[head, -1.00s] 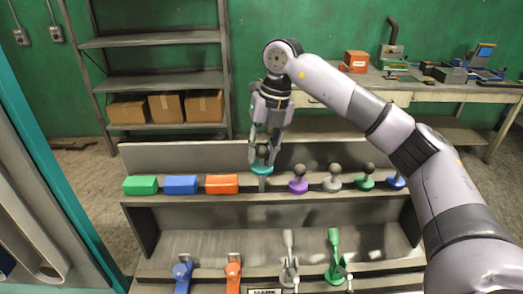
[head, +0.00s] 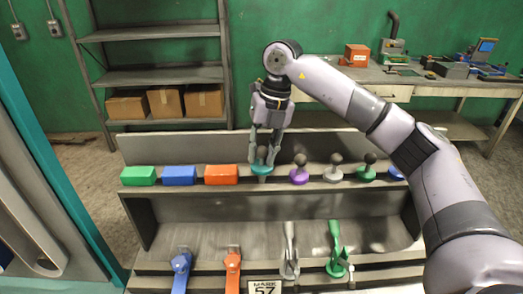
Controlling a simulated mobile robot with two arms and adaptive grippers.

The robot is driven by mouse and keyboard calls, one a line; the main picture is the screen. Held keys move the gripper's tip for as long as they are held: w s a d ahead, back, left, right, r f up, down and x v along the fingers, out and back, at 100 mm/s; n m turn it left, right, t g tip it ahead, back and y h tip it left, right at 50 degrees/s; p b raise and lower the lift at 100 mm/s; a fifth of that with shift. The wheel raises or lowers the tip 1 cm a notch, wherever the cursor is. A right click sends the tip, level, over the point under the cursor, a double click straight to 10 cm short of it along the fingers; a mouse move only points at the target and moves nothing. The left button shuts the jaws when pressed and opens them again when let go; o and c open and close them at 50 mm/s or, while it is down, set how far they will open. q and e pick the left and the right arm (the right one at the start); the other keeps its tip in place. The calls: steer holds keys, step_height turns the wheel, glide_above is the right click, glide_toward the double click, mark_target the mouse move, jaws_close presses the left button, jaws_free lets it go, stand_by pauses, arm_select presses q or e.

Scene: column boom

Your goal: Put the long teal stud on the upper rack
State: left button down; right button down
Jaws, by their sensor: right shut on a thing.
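The teal stud (head: 262,169) has a round teal flange and a dark ball knob on top. My right gripper (head: 263,148) points down and is shut on its knob. The stud is upright at the upper rack (head: 279,180), between the orange block and the purple stud. Its flange is close to the rack's level. Only a short bit of shaft shows below it, and I cannot tell whether it touches or sits in the rack. My left gripper is not in view.
On the upper rack, green (head: 138,175), blue (head: 180,175) and orange (head: 221,174) blocks stand left. Purple (head: 299,175), grey (head: 333,174), green (head: 367,173) and blue studs stand right. Clamp-like tools (head: 181,269) line the lower ledge. A teal-edged frame (head: 75,210) stands at left.

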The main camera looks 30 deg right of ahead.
mark_target(261, 164)
steer(key=shift+f+b, duration=1.1)
steer(key=shift+f, duration=0.7)
steer(key=c, duration=1.6)
jaws_free()
steer(key=shift+r, duration=0.15)
steer(key=shift+r+p, duration=2.95)
steer(key=shift+r, duration=0.7)
steer(key=shift+o, duration=0.6)
steer(key=o, duration=0.4)
